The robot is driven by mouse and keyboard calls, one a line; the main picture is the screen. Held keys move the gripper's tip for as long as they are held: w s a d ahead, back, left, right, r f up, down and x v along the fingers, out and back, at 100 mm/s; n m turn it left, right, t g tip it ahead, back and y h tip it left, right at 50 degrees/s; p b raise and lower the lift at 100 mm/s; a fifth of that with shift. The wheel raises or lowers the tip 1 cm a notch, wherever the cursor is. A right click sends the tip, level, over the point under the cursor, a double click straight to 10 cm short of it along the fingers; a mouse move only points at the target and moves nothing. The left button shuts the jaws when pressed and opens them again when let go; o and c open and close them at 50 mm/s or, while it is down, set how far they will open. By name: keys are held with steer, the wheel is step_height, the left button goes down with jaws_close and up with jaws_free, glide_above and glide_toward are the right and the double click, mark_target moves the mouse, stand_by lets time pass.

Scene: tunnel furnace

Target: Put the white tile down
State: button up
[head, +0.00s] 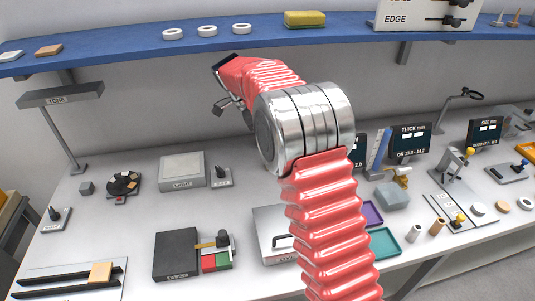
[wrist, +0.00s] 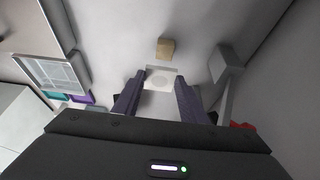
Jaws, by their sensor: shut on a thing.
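In the wrist view, my gripper (wrist: 162,82) has its two dark fingers closed on the sides of a white tile (wrist: 160,78). The tile is pale and squarish, with a faint round mark on its face. In the head view, my gripper (head: 228,106) is raised in front of the back wall, below the blue shelf. The tile cannot be made out there. A tan block (wrist: 165,48) lies past the fingertips in the wrist view.
The white bench (head: 130,215) holds a black turntable (head: 123,183), a grey light box (head: 182,170), a dark box (head: 175,254) and black rails (head: 70,281). A teal tray (head: 384,243) stands right of my arm. The blue shelf (head: 150,44) runs above.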

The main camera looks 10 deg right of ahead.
steer(key=shift+w+f, duration=0.1)
steer(key=shift+f, duration=0.95)
steer(key=shift+f, duration=0.1)
step_height(320, 180, down, 4)
steer(key=shift+f, duration=0.15)
steer(key=shift+w+f, duration=0.2)
steer(key=o, duration=1.1)
steer(key=shift+f, duration=0.1)
steer(key=shift+c, duration=0.2)
